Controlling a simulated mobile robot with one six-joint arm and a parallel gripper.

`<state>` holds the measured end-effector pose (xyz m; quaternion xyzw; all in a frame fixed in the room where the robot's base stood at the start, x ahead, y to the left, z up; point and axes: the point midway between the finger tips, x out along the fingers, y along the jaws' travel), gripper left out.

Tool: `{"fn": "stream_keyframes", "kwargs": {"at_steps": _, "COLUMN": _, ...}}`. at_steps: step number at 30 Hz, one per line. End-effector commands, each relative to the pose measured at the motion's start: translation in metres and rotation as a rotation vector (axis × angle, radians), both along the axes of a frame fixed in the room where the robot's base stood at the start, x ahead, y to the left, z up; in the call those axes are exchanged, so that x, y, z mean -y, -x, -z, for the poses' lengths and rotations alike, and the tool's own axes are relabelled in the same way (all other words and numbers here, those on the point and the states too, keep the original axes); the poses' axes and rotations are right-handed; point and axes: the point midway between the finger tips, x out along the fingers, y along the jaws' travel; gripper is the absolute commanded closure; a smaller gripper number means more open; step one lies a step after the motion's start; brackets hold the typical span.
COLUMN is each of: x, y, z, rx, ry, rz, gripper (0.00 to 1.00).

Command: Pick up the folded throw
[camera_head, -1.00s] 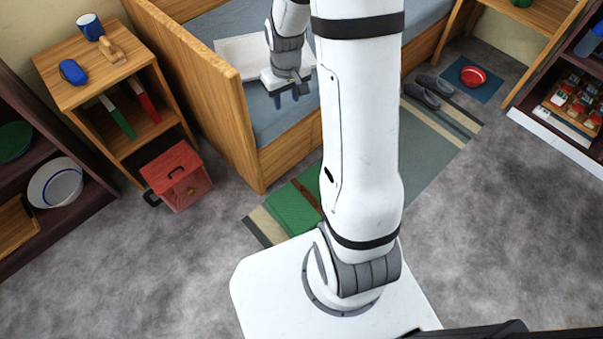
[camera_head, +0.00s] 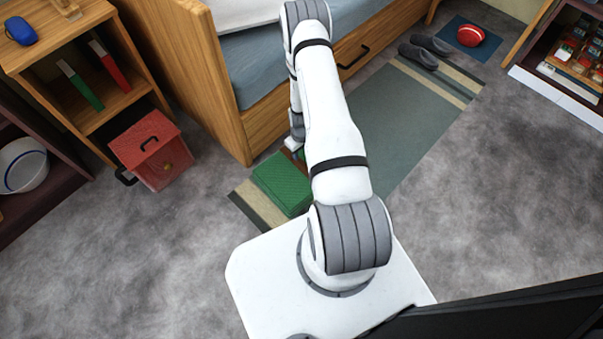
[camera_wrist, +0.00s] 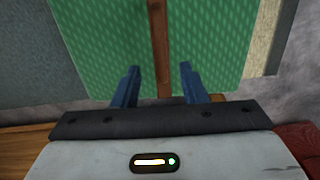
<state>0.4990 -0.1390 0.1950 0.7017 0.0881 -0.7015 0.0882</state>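The folded throw (camera_head: 282,184) is a green, patterned bundle with a brown strap. It lies on the striped rug in front of the bed, and my arm hides its right part in the head view. In the wrist view the throw (camera_wrist: 215,45) fills the upper middle, with the strap running down between my fingers. My gripper (camera_wrist: 159,69) is open, its two blue fingers apart on either side of the strap, with nothing between them but the view of the throw. I cannot tell whether the fingertips touch it.
The bed (camera_head: 245,140) stands just behind the throw. A red box (camera_head: 152,150) with a dark handle sits on the floor at left, beside a wooden shelf (camera_head: 120,100). Grey slippers (camera_head: 420,55) and a red bowl-like object (camera_head: 471,35) lie farther back. The rug's middle (camera_head: 400,110) is clear.

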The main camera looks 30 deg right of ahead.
Motion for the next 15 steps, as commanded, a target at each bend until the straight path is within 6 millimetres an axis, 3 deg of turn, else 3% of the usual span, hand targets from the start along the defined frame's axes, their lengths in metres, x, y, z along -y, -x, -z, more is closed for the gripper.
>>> {"fn": "stream_keyframes", "kwargs": {"at_steps": 15, "x": 0.0, "y": 0.001, "z": 0.065, "rx": -0.001, "ry": -0.001, "rz": 0.001, "gripper": 0.61}}
